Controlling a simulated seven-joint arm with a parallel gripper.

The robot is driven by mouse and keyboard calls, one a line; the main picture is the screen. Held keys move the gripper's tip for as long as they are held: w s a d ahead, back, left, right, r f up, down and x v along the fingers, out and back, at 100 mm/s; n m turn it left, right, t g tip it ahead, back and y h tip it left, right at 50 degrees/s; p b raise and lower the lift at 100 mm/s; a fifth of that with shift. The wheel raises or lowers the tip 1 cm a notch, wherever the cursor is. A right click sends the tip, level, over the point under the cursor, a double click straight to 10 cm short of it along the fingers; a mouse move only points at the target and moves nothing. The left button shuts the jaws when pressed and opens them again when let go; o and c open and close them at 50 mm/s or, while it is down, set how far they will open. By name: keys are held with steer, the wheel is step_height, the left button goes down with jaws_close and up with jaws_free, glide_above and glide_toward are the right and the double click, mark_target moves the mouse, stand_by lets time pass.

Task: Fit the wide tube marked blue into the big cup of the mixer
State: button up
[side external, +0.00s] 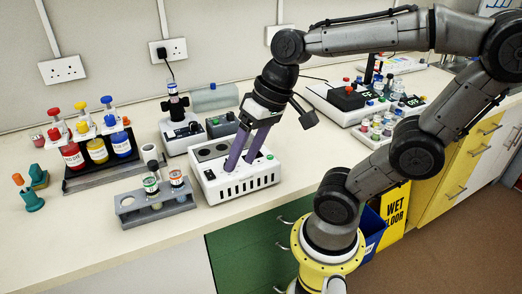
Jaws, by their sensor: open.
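The mixer (181,138) seems to be the small grey-and-black unit at the back, left of my gripper. On it stands a black cup-like holder (175,106). A tube with a bluish-grey top and pale label (172,88) stands upright in or on that holder. My gripper (240,167) is open and empty, pointing down. Its two purple fingers are over the white block unit (242,187), to the right of and in front of the mixer. Whether the fingertips touch that unit is unclear.
A grey rack (130,208) in front holds a green-marked tube (150,186) and an orange-red-marked tube (176,179). Red, yellow and blue bottles (121,144) stand on a black tray at left. More equipment (350,108) stands at right.

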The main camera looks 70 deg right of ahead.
steer(key=s+d+n+h, duration=0.1)
steer(key=n, duration=0.1)
steer(key=s+d+n+t+h, duration=0.1)
steer(key=s+n, duration=0.1)
steer(key=shift+f, duration=0.1)
steer(key=shift+o, duration=0.4)
stand_by(1.9)
